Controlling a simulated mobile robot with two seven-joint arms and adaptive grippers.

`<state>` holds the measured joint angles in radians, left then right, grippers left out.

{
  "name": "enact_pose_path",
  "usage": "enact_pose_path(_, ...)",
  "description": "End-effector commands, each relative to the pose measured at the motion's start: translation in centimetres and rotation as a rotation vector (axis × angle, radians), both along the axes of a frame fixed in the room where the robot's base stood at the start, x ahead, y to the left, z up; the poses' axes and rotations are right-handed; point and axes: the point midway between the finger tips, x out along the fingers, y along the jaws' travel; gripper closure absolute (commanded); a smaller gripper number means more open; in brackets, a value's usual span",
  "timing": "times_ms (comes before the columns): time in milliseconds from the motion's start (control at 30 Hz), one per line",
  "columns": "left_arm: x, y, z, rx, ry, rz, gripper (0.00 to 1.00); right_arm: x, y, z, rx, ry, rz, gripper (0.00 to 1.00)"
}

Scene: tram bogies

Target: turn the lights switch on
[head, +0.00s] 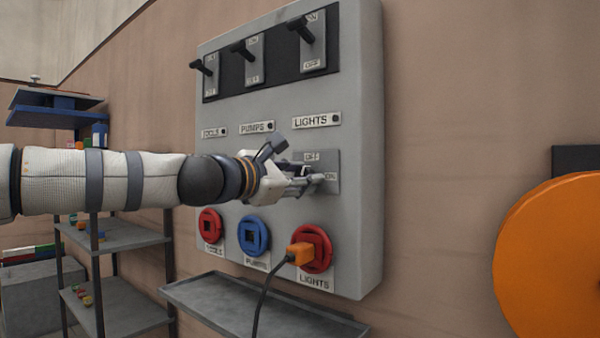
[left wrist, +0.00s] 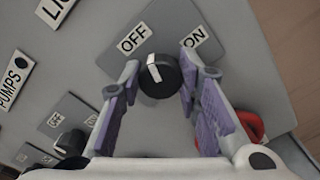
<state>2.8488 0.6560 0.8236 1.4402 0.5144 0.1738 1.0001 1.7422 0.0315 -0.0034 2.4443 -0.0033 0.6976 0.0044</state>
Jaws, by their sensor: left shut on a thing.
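The lights switch is a black rotary knob (left wrist: 160,77) with a white pointer line, on a grey plate (head: 328,161) marked OFF and ON below the LIGHTS label (head: 316,120). In the left wrist view the pointer line leans toward the OFF label (left wrist: 134,39); the ON label (left wrist: 194,37) is to its right. My left gripper (head: 312,180) is at this plate, its fingers on either side of the knob and shut on it. In the head view the gripper hides most of the knob. My right gripper is not in view.
The grey panel (head: 361,200) also has lever switches (head: 306,30) on top and round sockets below. An orange plug (head: 299,254) with a black cable sits in the red lights socket. A tray (head: 250,307) juts out underneath. Shelves (head: 118,236) stand left, an orange disc (head: 552,262) right.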

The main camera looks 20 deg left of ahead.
Motion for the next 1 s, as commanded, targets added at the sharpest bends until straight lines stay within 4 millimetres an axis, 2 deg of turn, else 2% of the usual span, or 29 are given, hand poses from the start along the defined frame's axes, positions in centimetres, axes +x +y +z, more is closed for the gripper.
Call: enact_pose_path(1000,-0.1,-0.1,0.0,0.893,-0.325,0.002,0.97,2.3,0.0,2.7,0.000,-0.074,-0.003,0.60)
